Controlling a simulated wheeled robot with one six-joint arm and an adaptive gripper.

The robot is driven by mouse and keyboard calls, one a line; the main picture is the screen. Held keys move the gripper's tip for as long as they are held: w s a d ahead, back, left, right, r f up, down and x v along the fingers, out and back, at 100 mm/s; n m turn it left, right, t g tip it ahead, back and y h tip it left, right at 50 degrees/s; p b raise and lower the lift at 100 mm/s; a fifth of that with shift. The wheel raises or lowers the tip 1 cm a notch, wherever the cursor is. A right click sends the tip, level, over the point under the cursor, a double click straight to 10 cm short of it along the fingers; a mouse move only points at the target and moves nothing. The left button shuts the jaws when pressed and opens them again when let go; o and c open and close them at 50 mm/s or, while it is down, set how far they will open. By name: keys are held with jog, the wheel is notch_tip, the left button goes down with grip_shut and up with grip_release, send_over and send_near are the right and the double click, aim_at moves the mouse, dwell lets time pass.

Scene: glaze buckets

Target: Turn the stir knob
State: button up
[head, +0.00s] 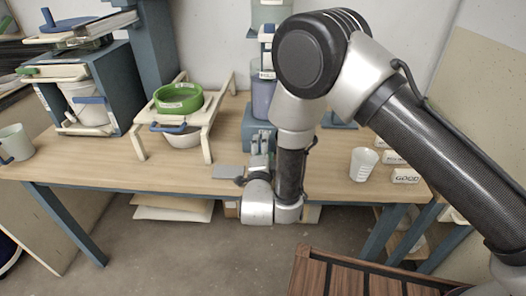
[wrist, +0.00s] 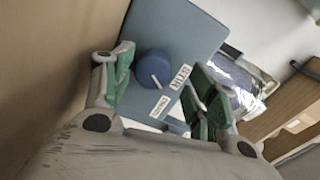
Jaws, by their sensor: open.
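The stir knob (wrist: 152,68) is a round blue knob with a white pointer mark, on the face of a blue-grey box (wrist: 185,35) in the wrist view. Two small white labels sit beside it; their lettering is hard to read. My gripper (wrist: 163,88) is open, its green-padded fingers on either side of the knob in the picture. The knob lies nearer the left finger, and I see no contact. In the head view my gripper (head: 261,148) is low in front of the blue machine base at the table's middle; the knob is hidden there.
A purple container (head: 262,98) stands at the machine. To the left are a white stand (head: 207,140) with a green sieve (head: 179,98) and a white bowl (head: 183,138). A white cup (head: 363,163) and labelled blocks (head: 405,176) are at right. Table (head: 320,170) is partly clear.

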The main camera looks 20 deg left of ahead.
notch_tip(320, 180, up, 9)
jog(key=shift+r, duration=0.1)
dwell(0.5)
